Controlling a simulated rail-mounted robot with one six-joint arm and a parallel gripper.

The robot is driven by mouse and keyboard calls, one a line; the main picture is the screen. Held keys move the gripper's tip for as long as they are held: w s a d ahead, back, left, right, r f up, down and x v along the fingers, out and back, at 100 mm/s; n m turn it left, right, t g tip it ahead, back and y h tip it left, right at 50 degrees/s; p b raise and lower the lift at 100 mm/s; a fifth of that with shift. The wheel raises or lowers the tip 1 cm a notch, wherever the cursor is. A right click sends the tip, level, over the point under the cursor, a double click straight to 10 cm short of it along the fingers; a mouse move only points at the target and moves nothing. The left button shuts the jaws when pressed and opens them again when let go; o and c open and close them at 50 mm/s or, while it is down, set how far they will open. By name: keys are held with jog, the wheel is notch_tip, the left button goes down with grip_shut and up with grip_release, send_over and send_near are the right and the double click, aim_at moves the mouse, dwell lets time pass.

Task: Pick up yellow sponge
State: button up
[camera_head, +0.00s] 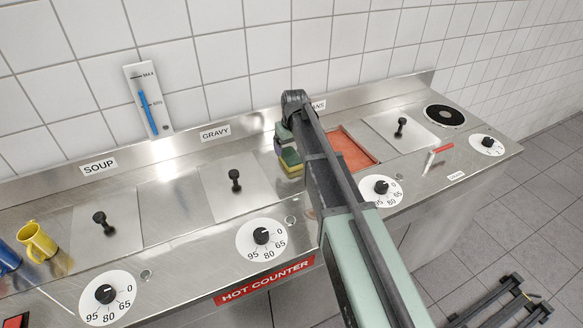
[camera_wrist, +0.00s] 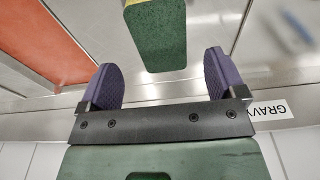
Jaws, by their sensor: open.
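The sponge (camera_head: 292,161) has a green top and a yellow lower layer. It lies on the steel counter left of the orange-red pan. In the wrist view, the green face of the sponge (camera_wrist: 156,38) is at top centre, with a thin yellow edge at the top. My gripper (camera_wrist: 160,76) is open, with its two purple fingers wide apart. The near end of the sponge shows roughly in line with the gap between them, with space on both sides. In the head view, my gripper (camera_head: 279,147) is just behind the sponge, and my arm hides part of this area.
The orange-red pan (camera_head: 349,150) is open right of my arm. Lidded wells with black knobs (camera_head: 235,178) stand left and right (camera_head: 401,127). A yellow mug (camera_head: 37,242) and a blue mug (camera_head: 7,258) are far left. A red-handled tool (camera_head: 438,151) lies on the right.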

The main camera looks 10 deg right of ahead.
aim_at(290, 155)
jog(key=shift+f, duration=0.15)
jog(key=f+b, duration=0.5)
jog(key=shift+w+a+f, duration=0.15)
jog(key=shift+w, duration=0.1)
jog(key=shift+r, duration=0.2)
jog(key=c, duration=1)
